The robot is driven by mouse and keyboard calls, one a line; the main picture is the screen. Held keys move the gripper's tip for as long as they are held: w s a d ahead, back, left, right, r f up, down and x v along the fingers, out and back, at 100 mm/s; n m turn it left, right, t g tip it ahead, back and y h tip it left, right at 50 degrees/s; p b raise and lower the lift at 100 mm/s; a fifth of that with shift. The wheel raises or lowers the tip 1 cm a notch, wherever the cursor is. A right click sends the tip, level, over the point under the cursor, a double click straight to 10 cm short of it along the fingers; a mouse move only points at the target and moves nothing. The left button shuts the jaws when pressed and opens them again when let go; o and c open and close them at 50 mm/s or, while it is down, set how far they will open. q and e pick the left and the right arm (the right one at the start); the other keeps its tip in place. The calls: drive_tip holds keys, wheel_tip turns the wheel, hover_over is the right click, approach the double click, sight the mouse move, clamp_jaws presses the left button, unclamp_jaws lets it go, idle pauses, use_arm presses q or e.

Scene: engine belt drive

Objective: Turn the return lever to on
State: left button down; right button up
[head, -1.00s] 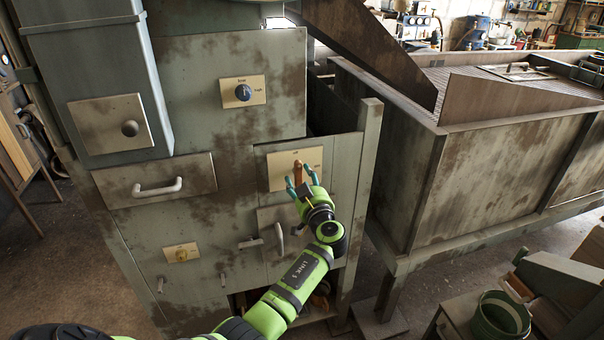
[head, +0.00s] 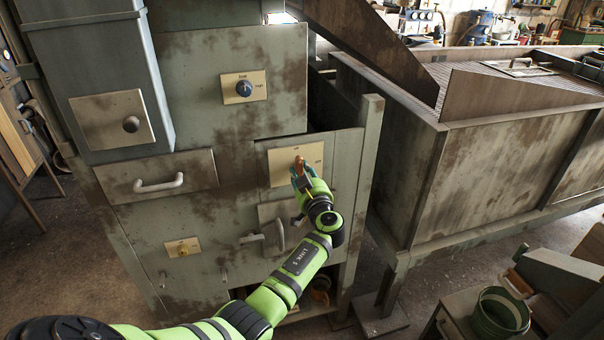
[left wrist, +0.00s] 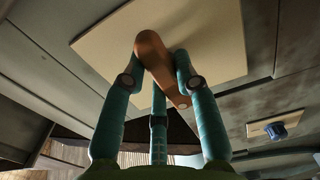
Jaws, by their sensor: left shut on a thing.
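The return lever (head: 299,163) is an orange-brown handle on a cream plate (head: 282,174) on the machine's front. In the left wrist view the lever (left wrist: 160,66) lies at a slant across its plate (left wrist: 217,40). My left gripper (head: 303,177) is at the lever, and its teal fingers (left wrist: 155,90) are shut on it from both sides. The lever's lower part is partly hidden by the fingers in the head view. The plate's lettering is too small to read. My right gripper is in neither view.
A dark blue knob (head: 244,89) on a cream plate sits above and left. A drawer with a pale handle (head: 158,186), a yellow knob (head: 182,250) and a grey handle (head: 280,236) are on the same front. A large rusty bin (head: 490,180) stands at right.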

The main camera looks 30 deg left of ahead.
use_arm(q)
drive_tip(key=m+b, duration=0.3)
drive_tip(key=shift+f+m, duration=0.2)
drive_tip(key=shift+m, duration=0.1)
drive_tip(key=shift+s+m+b, duration=0.1)
drive_tip(key=shift+m+b, duration=0.2)
drive_tip(key=shift+m, duration=0.6)
drive_tip(key=m, duration=0.2)
drive_tip(key=shift+a+m+b, duration=0.15)
drive_tip(key=shift+m+b, duration=0.15)
drive_tip(key=shift+m, duration=0.1)
drive_tip(key=shift+s+r+m, duration=0.1)
drive_tip(key=shift+m, duration=0.8)
drive_tip(key=m, duration=0.2)
drive_tip(key=shift+m, duration=0.3)
drive_tip(key=m+p, duration=0.1)
drive_tip(key=m, duration=0.4)
drive_tip(key=shift+s+a+r+p, duration=0.1)
drive_tip(key=shift+s+a+p, duration=0.05)
drive_tip(key=shift+p, duration=0.2)
drive_tip(key=shift+m, duration=0.3)
drive_tip(key=c, duration=0.9)
unclamp_jaws()
drive_tip(key=shift+c, duration=0.2)
